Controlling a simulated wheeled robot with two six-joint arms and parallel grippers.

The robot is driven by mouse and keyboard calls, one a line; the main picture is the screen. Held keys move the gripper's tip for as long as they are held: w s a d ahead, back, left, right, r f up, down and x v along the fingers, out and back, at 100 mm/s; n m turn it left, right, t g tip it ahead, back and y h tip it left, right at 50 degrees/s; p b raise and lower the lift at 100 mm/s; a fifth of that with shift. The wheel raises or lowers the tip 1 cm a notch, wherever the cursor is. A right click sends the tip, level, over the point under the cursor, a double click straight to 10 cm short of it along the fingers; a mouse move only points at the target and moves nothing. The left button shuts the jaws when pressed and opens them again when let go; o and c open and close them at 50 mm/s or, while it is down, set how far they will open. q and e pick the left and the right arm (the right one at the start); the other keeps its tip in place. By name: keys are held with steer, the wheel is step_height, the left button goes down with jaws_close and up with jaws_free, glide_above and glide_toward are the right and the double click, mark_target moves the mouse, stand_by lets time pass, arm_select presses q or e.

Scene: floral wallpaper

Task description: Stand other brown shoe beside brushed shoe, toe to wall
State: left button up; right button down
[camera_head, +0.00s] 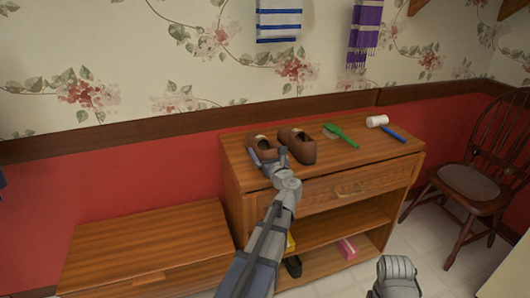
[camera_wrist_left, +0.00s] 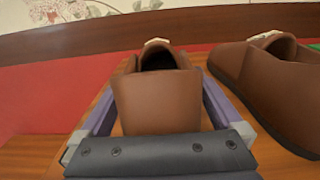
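Two brown shoes stand side by side on the wooden cabinet top (camera_head: 360,155), toes toward the wall. The left shoe (camera_head: 258,141) is at my left gripper (camera_head: 265,157). In the left wrist view this shoe (camera_wrist_left: 158,95) sits heel toward me, between the two purple fingers (camera_wrist_left: 158,110). The fingers lie along both its sides; I cannot tell whether they press on it. The other shoe (camera_head: 298,146) stands just to the right, and its side shows in the left wrist view (camera_wrist_left: 268,85). My right gripper does not show clearly; only a grey part of my right arm is at the bottom.
A green brush (camera_head: 341,135), a white cylinder (camera_head: 377,121) and a blue item (camera_head: 394,134) lie right of the shoes. A low wooden bench (camera_head: 150,240) is at left, a chair (camera_head: 475,180) at right. Striped towel and purple scarf hang above.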

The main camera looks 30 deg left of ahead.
arm_select(q)
steer(key=shift+s+d+r, duration=0.1)
steer(key=shift+r, duration=0.05)
steer(key=v, duration=1.1)
steer(key=shift+s+d, duration=0.25)
steer(key=shift+d, duration=0.05)
